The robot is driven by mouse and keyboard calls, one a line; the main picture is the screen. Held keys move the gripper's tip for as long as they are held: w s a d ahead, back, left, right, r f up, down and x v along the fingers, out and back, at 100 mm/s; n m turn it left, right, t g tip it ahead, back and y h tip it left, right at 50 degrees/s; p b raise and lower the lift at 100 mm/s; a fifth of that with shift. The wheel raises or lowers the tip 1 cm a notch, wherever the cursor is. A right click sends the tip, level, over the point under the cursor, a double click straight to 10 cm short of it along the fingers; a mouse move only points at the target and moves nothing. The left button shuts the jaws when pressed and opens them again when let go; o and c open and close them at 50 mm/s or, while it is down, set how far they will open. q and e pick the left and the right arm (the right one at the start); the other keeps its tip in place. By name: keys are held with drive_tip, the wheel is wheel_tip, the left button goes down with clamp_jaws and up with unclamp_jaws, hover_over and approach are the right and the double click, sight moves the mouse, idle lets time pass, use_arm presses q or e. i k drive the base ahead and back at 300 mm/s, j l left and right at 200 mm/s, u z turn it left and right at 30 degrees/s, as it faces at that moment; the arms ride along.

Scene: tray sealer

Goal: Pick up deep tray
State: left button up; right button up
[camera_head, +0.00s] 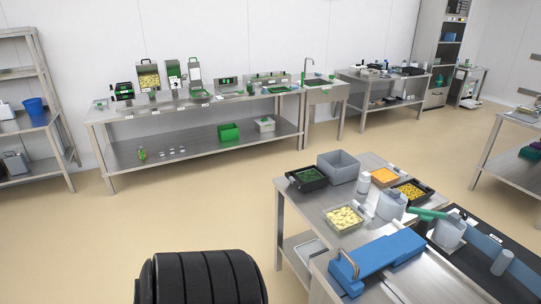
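I cannot tell for sure which thing is the deep tray. A plain grey, deep, open-topped tray (339,167) stands at the back of the steel table on the right. A shallower clear tray (343,219) with pale yellow pieces stands nearer the front of that table. A black tray (306,180) with green contents is left of the grey one. Neither of my grippers is in view.
The table also holds an orange-filled tray (385,177), a black tray with yellow pieces (412,192), a white bottle (364,183) and a blue tray sealer (375,262). A long steel bench (210,108) lines the back wall. The beige floor (190,205) between is clear.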

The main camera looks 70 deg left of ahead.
sight(308, 179)
drive_tip(key=u, duration=1.9)
drive_tip(key=i+j+z, duration=0.4)
drive_tip(key=i, duration=0.25)
drive_tip(key=j, duration=0.1)
